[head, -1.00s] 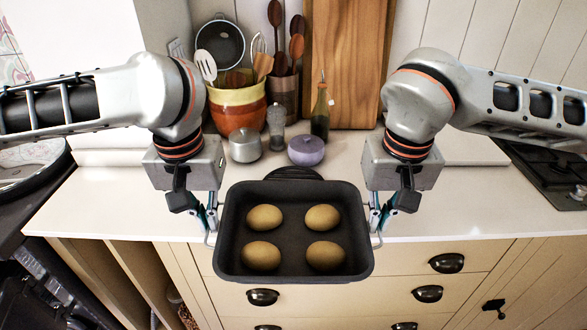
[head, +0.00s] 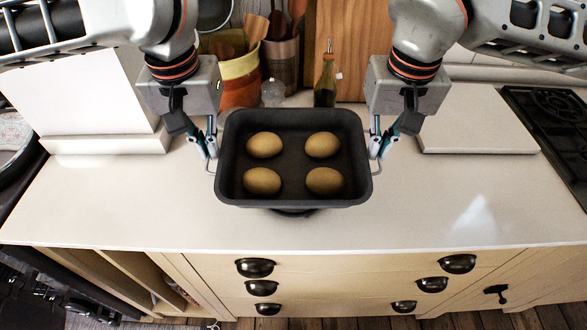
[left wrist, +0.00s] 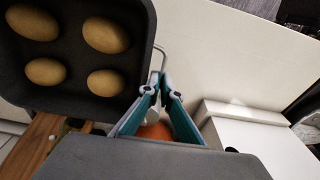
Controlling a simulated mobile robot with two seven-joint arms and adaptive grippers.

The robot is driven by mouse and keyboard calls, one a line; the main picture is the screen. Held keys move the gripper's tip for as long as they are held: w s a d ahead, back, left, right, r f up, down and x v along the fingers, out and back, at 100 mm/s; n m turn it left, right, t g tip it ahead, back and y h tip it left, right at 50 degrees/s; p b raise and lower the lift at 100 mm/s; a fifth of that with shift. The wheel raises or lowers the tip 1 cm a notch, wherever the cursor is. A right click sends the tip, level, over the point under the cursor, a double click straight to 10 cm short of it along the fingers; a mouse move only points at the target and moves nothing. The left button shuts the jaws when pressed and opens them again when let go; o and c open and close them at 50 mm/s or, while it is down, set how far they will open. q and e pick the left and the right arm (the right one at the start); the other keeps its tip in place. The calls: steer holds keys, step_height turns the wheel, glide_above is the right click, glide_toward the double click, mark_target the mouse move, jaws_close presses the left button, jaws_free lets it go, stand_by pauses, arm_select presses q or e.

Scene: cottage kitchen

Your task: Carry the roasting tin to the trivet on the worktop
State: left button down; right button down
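The dark roasting tin (head: 294,198) holds several round, golden-brown potato-like items (head: 264,145). It is level over the worktop, between my two grippers. My left gripper (head: 212,156) is shut on its left wire handle; in the left wrist view the fingers (left wrist: 159,84) meet at that handle (left wrist: 160,58). My right gripper (head: 376,152) is at the right wire handle and looks shut on it. A dark edge of the trivet (head: 293,212) shows just under the tin's front; the rest is hidden. I cannot tell whether the tin touches it.
A striped crock of utensils (head: 240,80), a glass shaker (head: 273,93) and an oil bottle (head: 325,80) stand close behind the tin. A pale board (head: 475,120) and a hob (head: 555,125) are at right.

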arm_select(q)
steer(key=shift+s+r, duration=0.1)
steer(key=shift+s, duration=0.1)
arm_select(e)
steer(key=shift+s, duration=0.25)
arm_select(q)
steer(key=shift+w, duration=0.1)
arm_select(e)
steer(key=shift+f, duration=0.1)
